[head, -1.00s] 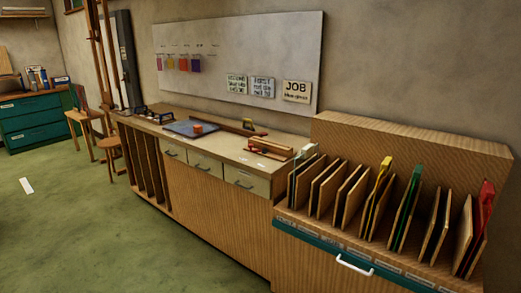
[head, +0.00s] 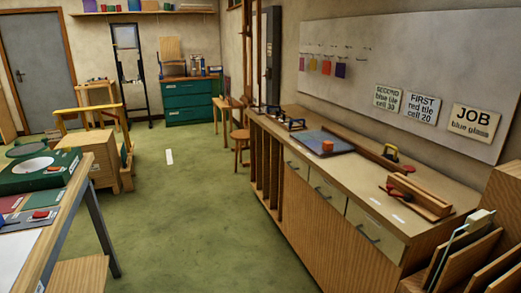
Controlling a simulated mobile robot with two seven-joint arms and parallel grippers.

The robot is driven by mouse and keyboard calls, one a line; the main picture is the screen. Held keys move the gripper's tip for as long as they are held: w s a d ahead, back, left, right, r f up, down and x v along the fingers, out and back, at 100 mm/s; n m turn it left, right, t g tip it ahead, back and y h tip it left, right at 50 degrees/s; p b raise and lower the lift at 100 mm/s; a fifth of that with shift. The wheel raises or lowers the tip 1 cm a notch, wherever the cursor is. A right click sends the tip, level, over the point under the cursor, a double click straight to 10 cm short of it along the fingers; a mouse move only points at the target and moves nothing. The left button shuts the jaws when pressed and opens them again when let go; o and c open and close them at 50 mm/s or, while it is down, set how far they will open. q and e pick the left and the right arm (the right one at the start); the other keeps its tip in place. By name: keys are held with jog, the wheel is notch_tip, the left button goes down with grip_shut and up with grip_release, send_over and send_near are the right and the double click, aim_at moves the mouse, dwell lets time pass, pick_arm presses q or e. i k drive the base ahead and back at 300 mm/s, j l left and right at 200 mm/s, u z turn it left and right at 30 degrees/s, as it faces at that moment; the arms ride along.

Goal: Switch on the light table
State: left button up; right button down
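No light table is plainly identifiable. A table (head: 79,186) with a wooden edge and grey metal legs stands at the lower left, cut off by the picture edge. A white flat surface (head: 18,252) shows on its near part; I cannot tell whether it is lit. A small red object (head: 40,214) lies on a dark pad beside it; I cannot tell whether it is a switch. Neither of my grippers is in view.
A slotted sheet rack (head: 480,262) is at the lower right. Green floor (head: 200,225) between table and bench is clear.

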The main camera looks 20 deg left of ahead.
aim_at(37, 215)
jog(key=i+u, duration=0.4)
jog(key=i+j+u, duration=0.1)
jog(key=u, duration=0.3)
jog(key=i+l+u, duration=0.15)
jog(key=i+u, duration=0.5)
jog(key=u, duration=0.15)
jog(key=i+l+u, duration=0.15)
jog(key=u, duration=0.2)
jog(key=i+l+u, duration=0.2)
jog(key=u, duration=0.2)
jog(key=i+l+u, duration=0.65)
jog(key=l, duration=0.15)
